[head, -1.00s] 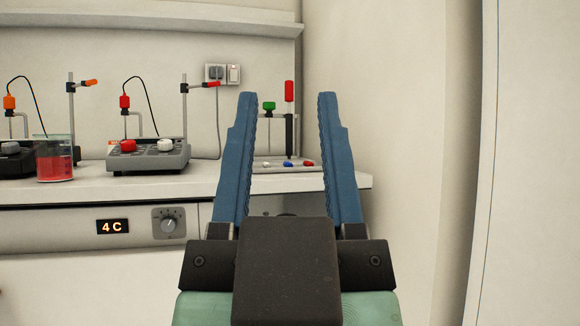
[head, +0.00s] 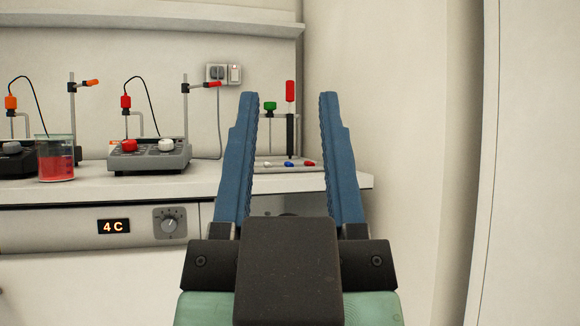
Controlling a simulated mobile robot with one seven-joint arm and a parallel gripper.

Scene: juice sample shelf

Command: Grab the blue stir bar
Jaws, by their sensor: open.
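The blue stir bar (head: 289,163) is a small blue piece on a pale tray (head: 262,169) at the right end of the counter. A white stir bar (head: 267,163) lies to its left and a red one (head: 309,163) to its right. My gripper (head: 288,97) is open and empty, with its two blue fingers pointing up in the picture. The tray and the bars show in the gap between the fingers, farther back than the gripper. The left finger hides part of the tray.
A red-handled rod (head: 290,118) stands upright behind the bars, beside a green-topped item (head: 270,107). A stirrer plate (head: 150,155) and a beaker of red liquid (head: 56,159) stand on the counter (head: 110,188) to the left. A wall (head: 405,130) closes off the right.

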